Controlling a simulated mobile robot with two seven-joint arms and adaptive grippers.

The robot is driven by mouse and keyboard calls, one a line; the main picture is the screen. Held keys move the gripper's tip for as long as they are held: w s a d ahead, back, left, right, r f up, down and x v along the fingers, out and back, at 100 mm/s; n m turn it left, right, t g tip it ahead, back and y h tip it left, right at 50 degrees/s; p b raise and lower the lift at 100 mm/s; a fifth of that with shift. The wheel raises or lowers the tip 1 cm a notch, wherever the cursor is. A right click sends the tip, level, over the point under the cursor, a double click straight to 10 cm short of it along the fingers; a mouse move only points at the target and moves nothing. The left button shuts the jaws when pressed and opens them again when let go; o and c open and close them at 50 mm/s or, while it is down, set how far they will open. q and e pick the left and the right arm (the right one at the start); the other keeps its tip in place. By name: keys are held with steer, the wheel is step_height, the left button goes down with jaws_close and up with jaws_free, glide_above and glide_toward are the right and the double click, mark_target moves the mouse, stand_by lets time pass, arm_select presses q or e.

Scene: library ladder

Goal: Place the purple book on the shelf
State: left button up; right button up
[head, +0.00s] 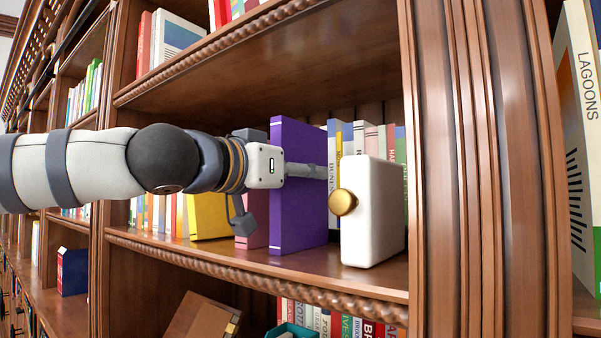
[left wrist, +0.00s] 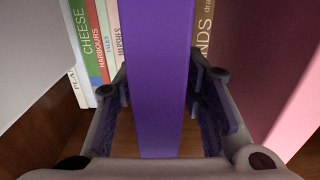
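The purple book (head: 297,215) stands upright on the middle shelf (head: 345,278), its spine facing out. In the left wrist view the purple book (left wrist: 158,60) rises between the two fingers of my left gripper (left wrist: 158,90). The fingers are apart, one on each side of the book, with a narrow gap showing beside the spine. In the head view my left gripper (head: 283,185) is at the spine, one finger along the right cover. My right gripper is not in view.
A white block with a gold knob (head: 375,212) stands right of the purple book. A pink book (head: 253,228) and a yellow book (head: 208,216) stand to its left. More books stand behind. A thick wooden upright (head: 440,180) bounds the shelf at right.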

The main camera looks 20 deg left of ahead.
arm_select(q)
steer(key=v, duration=1.2)
steer(key=shift+r, duration=0.2)
